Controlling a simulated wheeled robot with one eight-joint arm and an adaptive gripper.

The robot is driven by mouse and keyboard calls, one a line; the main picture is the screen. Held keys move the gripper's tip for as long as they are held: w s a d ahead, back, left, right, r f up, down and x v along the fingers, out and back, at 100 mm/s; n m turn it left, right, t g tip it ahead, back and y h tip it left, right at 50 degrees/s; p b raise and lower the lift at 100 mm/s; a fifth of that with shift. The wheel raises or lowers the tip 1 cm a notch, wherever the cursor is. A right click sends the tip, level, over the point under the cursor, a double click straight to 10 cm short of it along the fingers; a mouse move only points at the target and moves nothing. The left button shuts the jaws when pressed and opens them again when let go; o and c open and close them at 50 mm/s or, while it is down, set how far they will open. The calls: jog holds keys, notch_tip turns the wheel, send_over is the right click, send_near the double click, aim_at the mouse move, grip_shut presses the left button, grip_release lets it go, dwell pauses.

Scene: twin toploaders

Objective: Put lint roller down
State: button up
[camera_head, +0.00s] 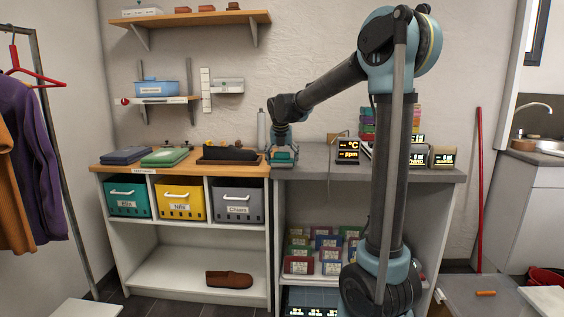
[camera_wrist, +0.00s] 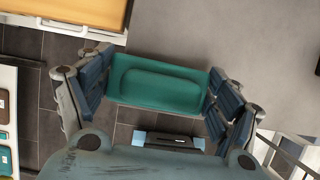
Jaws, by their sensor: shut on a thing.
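My gripper (camera_wrist: 158,88) is shut on a teal-green object with a raised rounded middle, taken to be the lint roller (camera_wrist: 158,82). Its fingers press on the left and right ends. In the head view my gripper (camera_head: 284,158) is low at the left end of the grey counter (camera_head: 315,160), with the teal lint roller (camera_head: 283,155) between its fingers. In the wrist view it overlaps the counter's front edge, with floor tiles below. I cannot tell whether it touches the counter.
The wooden top (camera_head: 250,165) to the left holds folded cloths (camera_head: 165,157) and a dark item on a tray (camera_head: 230,154). A white cylinder (camera_head: 262,130) stands behind my gripper. A black display (camera_head: 347,150) is to the right. Grey counter between gripper and display is clear.

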jog(key=o, duration=1)
jog(key=shift+o, duration=0.2)
jog(key=v, duration=1.2)
